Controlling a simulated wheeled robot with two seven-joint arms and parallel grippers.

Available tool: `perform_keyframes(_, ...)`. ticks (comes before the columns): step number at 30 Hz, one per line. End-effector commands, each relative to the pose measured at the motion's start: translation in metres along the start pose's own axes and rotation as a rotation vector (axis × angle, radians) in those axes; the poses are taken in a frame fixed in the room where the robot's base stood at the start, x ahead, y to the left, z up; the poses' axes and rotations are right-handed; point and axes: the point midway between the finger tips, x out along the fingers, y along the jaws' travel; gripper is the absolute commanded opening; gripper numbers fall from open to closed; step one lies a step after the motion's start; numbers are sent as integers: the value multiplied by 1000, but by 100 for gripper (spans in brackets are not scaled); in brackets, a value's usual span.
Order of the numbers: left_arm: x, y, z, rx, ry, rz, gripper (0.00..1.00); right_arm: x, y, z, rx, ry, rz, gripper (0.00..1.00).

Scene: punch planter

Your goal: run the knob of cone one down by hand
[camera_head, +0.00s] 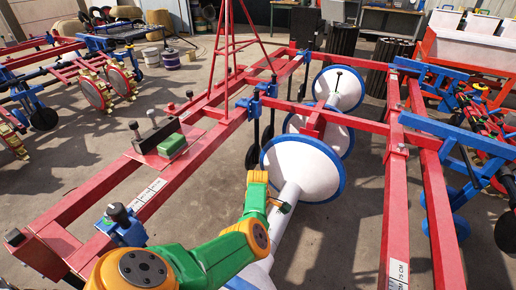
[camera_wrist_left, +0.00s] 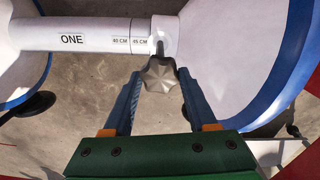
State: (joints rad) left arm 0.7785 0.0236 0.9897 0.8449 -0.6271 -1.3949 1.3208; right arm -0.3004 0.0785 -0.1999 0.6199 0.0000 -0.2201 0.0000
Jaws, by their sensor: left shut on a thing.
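In the left wrist view a grey lobed knob (camera_wrist_left: 160,75) sits under a white collar (camera_wrist_left: 163,36) on a white tube (camera_wrist_left: 80,36). The tube bears the label ONE and centimetre marks beside the collar. My left gripper (camera_wrist_left: 160,82) has its blue fingers on either side of the knob and is shut on it. In the head view my left gripper (camera_head: 279,204) is at the tube just in front of the nearest white cone (camera_head: 303,166) with a blue rim. The knob is mostly hidden there. My right gripper is in neither view.
Red frame beams run along the left (camera_head: 95,190) and right (camera_head: 397,190) of the cones. More cones (camera_head: 338,90) stand behind. A green box (camera_head: 172,146) sits on the left beam. The concrete floor shows bare between the beams.

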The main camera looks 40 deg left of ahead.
Motion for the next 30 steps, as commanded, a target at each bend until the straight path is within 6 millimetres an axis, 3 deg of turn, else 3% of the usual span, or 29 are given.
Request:
perform_keyframes(9,0,0,0,67,-1,-1,2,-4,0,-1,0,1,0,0)
perform_keyframes(10,0,0,0,67,-1,0,66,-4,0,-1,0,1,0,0)
perform_keyframes(12,0,0,0,66,-1,0,85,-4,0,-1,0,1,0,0)
perform_keyframes(13,0,0,0,66,-1,0,88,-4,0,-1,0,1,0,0)
perform_keyframes(22,-5,0,0,65,-1,0,88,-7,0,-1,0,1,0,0)
perform_keyframes(30,-62,1,0,65,0,2,88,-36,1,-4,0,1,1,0)
